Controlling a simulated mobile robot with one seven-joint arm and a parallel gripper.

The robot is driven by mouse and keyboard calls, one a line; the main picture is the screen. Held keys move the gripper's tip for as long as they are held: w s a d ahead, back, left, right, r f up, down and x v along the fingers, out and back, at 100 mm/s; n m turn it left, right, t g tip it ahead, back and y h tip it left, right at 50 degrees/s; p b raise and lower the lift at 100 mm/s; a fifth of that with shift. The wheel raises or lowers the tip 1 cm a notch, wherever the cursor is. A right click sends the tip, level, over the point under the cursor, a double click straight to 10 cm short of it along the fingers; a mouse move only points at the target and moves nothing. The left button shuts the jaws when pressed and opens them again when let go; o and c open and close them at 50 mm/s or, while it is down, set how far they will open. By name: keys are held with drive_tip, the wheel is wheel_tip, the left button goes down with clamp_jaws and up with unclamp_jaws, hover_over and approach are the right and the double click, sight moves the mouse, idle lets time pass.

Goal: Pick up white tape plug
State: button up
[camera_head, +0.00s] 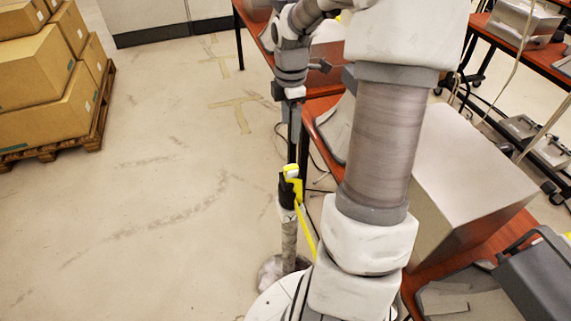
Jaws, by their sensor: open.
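A white plug (291,171) shows at the top of a yellow piece, near the middle of the view. The yellow piece sits against the black head (286,191) of a short pale grey post (289,240). A yellow tape (306,227) runs from there down to the right and goes out of sight behind my arm. My gripper (294,97) hangs from the wrist above the plug, apart from it. It is open and empty. Its fingers are small and hard to separate from a dark upright behind them.
A red-brown table (333,133) stands beside the post, with a large grey box (465,180) and grey devices on it. Cardboard boxes (45,75) on a pallet stand at the upper left. A second table (530,55) is at the upper right. The floor on the left is clear.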

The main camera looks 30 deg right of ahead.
approach(291, 168)
wheel_tip(291, 168, down, 5)
drive_tip(key=shift+w+a+f, duration=0.1)
drive_tip(key=shift+w+a, duration=0.05)
drive_tip(key=shift+f, duration=2.65)
drive_tip(key=shift+c, duration=0.3)
clamp_jaws()
